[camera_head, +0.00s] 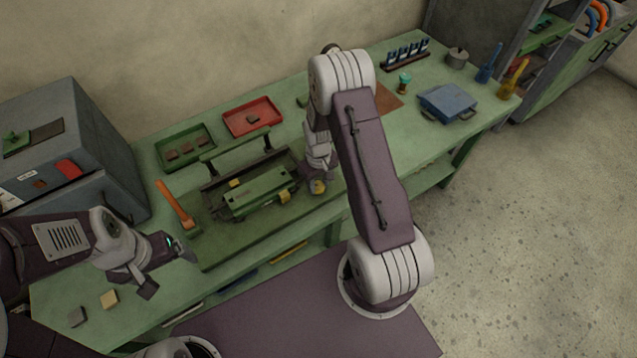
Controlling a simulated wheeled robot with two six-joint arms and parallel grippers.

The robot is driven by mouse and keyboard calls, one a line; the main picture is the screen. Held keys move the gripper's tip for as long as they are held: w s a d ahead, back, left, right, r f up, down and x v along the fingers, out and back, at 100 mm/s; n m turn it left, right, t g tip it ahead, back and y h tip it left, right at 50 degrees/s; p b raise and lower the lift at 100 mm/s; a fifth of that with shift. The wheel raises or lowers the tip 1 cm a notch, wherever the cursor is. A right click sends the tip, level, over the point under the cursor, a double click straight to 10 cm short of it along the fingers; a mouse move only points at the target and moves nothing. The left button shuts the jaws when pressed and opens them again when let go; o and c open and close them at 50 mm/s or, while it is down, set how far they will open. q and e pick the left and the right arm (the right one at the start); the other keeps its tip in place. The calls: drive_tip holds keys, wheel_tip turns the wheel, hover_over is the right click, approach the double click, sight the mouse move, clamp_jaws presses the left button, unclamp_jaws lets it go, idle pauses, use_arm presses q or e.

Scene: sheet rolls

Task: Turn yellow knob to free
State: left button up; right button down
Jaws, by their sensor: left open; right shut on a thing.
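The sheet rolls (258,196) are a green machine with rollers, standing on a green base plate on the bench. A small yellow knob (319,187) shows at the machine's right end. My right gripper (316,183) reaches down there from above and is shut on the yellow knob; its fingers are mostly hidden by my own wrist. Which way the knob is set is too small to tell. My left gripper (168,270) is open and empty, in front of the machine's left side, apart from it.
An orange-handled tool (175,203) lies left of the rolls. Behind are a green tray (186,153) and a red tray (252,117). A grey cabinet (75,140) stands at left. A blue case (447,103) lies at right. The bench's front left is mostly clear.

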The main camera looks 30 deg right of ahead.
sight(318, 185)
drive_tip(key=shift+w, duration=0.1)
drive_tip(key=c, duration=0.9)
unclamp_jaws()
wheel_tip(318, 185, up, 9)
drive_tip(key=shift+b, duration=0.45)
